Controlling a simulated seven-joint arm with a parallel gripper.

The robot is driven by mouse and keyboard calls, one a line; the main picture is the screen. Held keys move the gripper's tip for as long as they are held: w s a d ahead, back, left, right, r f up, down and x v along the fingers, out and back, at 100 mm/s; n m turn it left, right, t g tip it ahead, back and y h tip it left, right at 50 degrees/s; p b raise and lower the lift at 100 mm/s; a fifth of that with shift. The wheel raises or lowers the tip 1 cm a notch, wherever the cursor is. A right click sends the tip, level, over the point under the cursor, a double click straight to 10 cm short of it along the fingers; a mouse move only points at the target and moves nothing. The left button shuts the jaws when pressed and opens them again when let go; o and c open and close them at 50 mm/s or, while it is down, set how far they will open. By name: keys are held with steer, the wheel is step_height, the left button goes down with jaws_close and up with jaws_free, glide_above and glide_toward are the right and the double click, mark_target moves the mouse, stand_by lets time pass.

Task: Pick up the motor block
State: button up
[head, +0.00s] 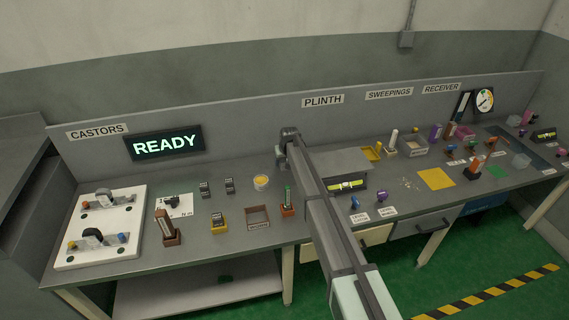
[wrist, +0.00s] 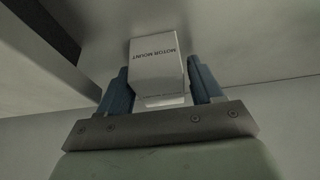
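In the wrist view, a white block (wrist: 158,68) lettered "MOTOR MOUNT" sits between the two blue fingers of my gripper (wrist: 160,88). The fingers lie close against its two sides, and the gripper looks shut on it. The block's lettered face is toward the camera, and its far side is hidden. No other block marked as a motor shows. In the head view, my arm crosses the middle of the bench and ends near the back panel. The fingers and the white block cannot be made out there.
The bench (head: 180,255) carries a white castor board (head: 100,250) at left, small dark blocks, an open brown tray (head: 258,222) and a yellow-topped pot (head: 261,182). Right of my arm stand a grey plinth box (head: 345,163), a yellow mat (head: 437,179) and several small parts.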

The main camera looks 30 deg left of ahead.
steer(key=c, duration=1.1)
steer(key=shift+r, duration=0.1)
steer(key=shift+c, duration=0.2)
steer(key=shift+r, duration=0.1)
